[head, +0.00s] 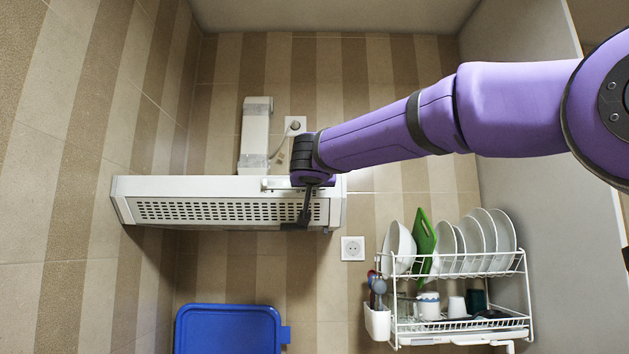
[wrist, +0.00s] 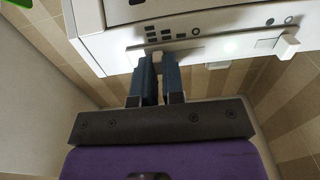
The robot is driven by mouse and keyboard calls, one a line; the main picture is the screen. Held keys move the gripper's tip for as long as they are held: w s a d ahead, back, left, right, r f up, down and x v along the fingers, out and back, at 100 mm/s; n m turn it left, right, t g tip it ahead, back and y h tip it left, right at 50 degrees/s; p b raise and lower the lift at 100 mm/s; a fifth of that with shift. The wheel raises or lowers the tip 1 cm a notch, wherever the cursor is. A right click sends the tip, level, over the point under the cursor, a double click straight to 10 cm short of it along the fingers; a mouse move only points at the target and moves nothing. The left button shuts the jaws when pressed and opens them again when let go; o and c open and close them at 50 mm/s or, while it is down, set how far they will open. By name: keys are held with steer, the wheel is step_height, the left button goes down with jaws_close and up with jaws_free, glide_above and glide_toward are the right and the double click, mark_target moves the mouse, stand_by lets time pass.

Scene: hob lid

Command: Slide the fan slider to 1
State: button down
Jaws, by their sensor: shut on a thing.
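The white range hood (head: 160,188) is mounted on the tiled wall in the head view, with a perforated grille. My gripper (head: 304,214) is at the right part of its front. In the wrist view, the hood's pale control panel (wrist: 225,46) fills the top. My gripper (wrist: 159,72) is shut on a small pale slider knob (wrist: 158,58), mostly hidden between the dark fingers. Small dark square marks are printed beside this knob. A second pale slider knob (wrist: 287,45) sits farther right, near circle marks. I cannot read any setting number.
A white dish rack (head: 460,275) with plates and a green board stands at the lower right. A blue bin (head: 228,328) is at the bottom. A wall socket (head: 353,248) is right of the hood. The space in front of the hood is otherwise clear.

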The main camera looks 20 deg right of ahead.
steer(key=shift+w+a, duration=0.2)
steer(key=shift+a, duration=0.35)
steer(key=shift+w+a, duration=0.15)
steer(key=shift+a, duration=0.4)
steer(key=c, duration=1.2)
jaws_free()
steer(key=v, duration=1)
steer(key=shift+s+a, duration=0.15)
steer(key=shift+s, duration=0.25)
